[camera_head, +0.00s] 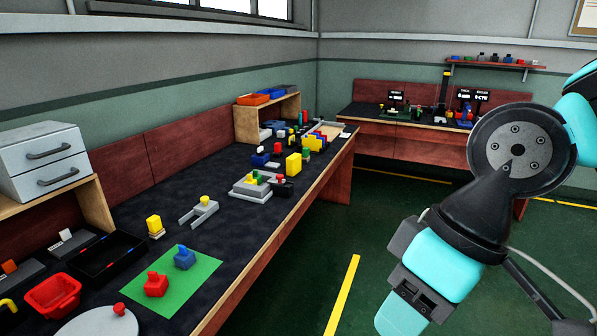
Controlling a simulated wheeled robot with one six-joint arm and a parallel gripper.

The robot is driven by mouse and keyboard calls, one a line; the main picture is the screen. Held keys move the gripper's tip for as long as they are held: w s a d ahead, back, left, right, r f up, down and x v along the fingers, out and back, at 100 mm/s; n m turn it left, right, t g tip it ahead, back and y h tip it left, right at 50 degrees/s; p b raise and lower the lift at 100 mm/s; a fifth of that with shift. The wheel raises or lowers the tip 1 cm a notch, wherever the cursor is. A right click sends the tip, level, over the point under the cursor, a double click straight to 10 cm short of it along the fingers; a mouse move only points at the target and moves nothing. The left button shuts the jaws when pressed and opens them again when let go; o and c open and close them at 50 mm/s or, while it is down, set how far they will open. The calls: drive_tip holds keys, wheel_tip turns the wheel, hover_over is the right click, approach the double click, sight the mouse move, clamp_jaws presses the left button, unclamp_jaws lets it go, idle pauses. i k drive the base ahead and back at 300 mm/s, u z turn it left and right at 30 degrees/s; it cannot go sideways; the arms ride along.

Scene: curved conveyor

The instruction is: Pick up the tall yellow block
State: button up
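A yellow upright block (293,163) stands on the dark top of the long bench, towards its far half; it looks like the tall yellow block. Another yellow block (154,224) sits nearer, on a pale base at the left, and looks shorter. A yellow stepped piece (315,143) stands farther back. My arm fills the right side of the view, over the floor and well apart from the blocks. My gripper's fingers do not show, so I cannot see what they hold.
On the long bench (228,226) are a green mat (203,283) with red and blue pieces, a grey fixture (252,190), a red bin (53,294) and a black tray (125,247). A second bench (410,143) stands at the back. Green floor is open between.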

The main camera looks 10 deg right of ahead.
sight(294, 162)
drive_tip(key=z, duration=0.65)
drive_tip(key=i, duration=1.05)
drive_tip(key=z, duration=0.55)
drive_tip(key=i, duration=1.45)
drive_tip(key=u, duration=0.6)
drive_tip(key=i, duration=0.75)
drive_tip(key=u, duration=1.45)
drive_tip(key=i, duration=0.55)
drive_tip(key=u, duration=0.45)
